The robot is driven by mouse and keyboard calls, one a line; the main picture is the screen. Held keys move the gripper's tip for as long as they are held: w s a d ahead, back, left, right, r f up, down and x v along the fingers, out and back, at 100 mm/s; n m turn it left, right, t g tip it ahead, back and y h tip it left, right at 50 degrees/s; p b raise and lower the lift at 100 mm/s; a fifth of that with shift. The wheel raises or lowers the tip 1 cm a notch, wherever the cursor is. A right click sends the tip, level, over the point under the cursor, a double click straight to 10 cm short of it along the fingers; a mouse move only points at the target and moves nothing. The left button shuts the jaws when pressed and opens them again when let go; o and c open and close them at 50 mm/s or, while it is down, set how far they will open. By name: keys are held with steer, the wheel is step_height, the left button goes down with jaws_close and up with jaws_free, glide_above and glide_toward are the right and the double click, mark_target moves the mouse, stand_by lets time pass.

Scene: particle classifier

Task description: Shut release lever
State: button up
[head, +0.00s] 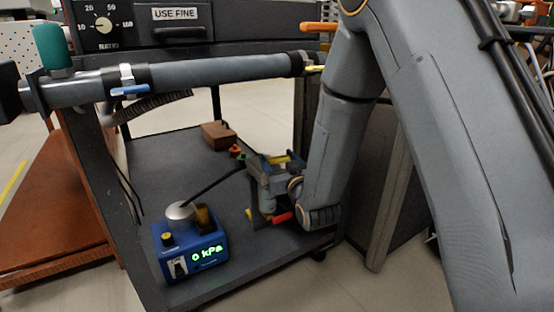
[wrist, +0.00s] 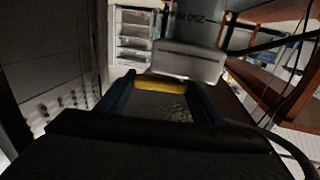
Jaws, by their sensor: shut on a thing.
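My gripper (head: 268,168) is low over the cart's lower shelf, behind the blue pressure box. In the wrist view, its two blue fingers (wrist: 165,97) are on either side of a yellow bar (wrist: 165,84), and the jaws are shut on it. A yellow piece (head: 279,159) also shows at the gripper in the head view. I cannot tell for sure whether this bar is the release lever. A blue lever (head: 130,90) sits on the clamp of the grey tube, well away from my gripper. An orange handle (head: 319,26) sticks out at the upper right of the cart.
The blue pressure box (head: 190,248) reads 0 kPa, and a black hose (head: 213,186) runs from beside it toward my gripper. A brown block (head: 218,135) lies behind. A grey tube (head: 205,76) spans above the shelf (head: 150,150). A grey labelled body (wrist: 188,57) is just beyond the fingers.

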steer(key=shift+w+r+n+g+y+p, duration=0.1)
steer(key=shift+w+n+g+y+p, duration=0.1)
steer(key=shift+n+g+y, duration=0.25)
steer(key=shift+w+n+g+y+p, duration=0.15)
steer(key=shift+n+y, duration=0.2)
steer(key=shift+y, duration=0.3)
steer(key=shift+s+a+n+g+y, duration=0.1)
steer(key=shift+a+n+g+y, duration=0.25)
steer(key=shift+y, duration=0.25)
steer(key=shift+d, duration=0.1)
steer(key=o, duration=1)
steer(key=shift+o, duration=0.2)
steer(key=p+v, duration=0.3)
steer(key=v, duration=0.5)
